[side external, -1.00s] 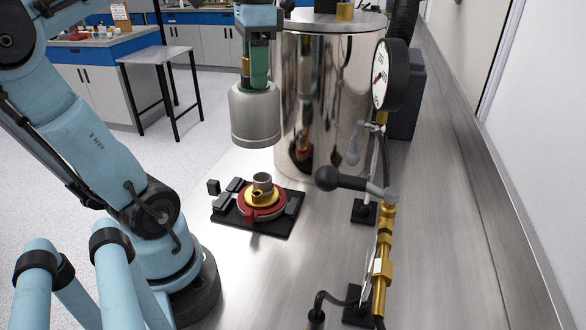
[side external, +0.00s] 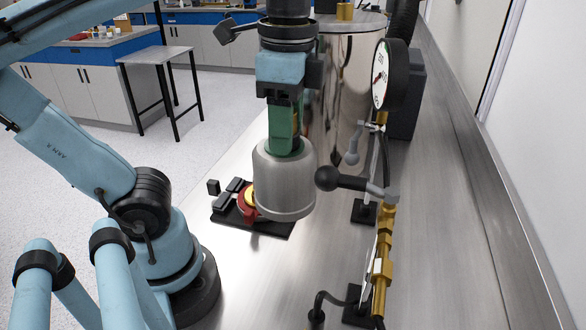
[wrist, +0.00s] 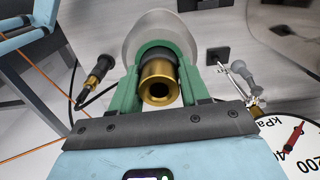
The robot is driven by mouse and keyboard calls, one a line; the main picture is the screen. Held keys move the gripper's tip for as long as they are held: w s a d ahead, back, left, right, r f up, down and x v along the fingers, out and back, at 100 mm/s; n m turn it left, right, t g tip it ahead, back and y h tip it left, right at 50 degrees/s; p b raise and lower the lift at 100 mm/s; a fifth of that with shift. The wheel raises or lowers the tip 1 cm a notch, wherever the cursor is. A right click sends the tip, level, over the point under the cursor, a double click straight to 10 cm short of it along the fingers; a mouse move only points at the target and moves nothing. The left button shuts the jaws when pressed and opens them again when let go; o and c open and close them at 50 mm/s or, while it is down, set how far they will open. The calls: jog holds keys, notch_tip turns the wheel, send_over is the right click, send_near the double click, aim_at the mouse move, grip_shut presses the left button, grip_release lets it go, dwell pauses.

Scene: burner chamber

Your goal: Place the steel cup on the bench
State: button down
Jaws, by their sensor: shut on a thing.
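The steel cup (side external: 284,184) is a grey, inverted cup with a rounded top, held upright in the side external view. My gripper (side external: 285,135) is shut on it from above, with green fingers at its top. In the wrist view the green fingers (wrist: 163,80) close around a brass fitting on the cup (wrist: 160,40), whose pale round body shows behind. The cup hangs in front of the red and brass burner base and hides much of it. I cannot tell its exact height over the bench (side external: 440,250).
The burner base (side external: 247,200) sits on a black plate (side external: 265,226). A polished steel cylinder (side external: 345,90) stands behind. A pressure gauge (side external: 389,75), a black-knobbed lever (side external: 328,178) and brass piping (side external: 382,262) stand close on the right. The bench's right strip is clear.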

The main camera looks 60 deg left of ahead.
jog(key=s+d+f+m, duration=0.4)
jog(key=s+d+m, duration=0.2)
jog(key=s+d, duration=0.3)
jog(key=w+a+f, duration=0.7)
jog(key=a+f, duration=0.1)
jog(key=f, duration=0.3)
jog(key=shift+a+f+m, duration=0.25)
jog(key=shift+m, duration=0.15)
jog(key=shift+f, duration=0.15)
jog(key=c, duration=0.5)
grip_release()
jog(key=shift+c, duration=0.2)
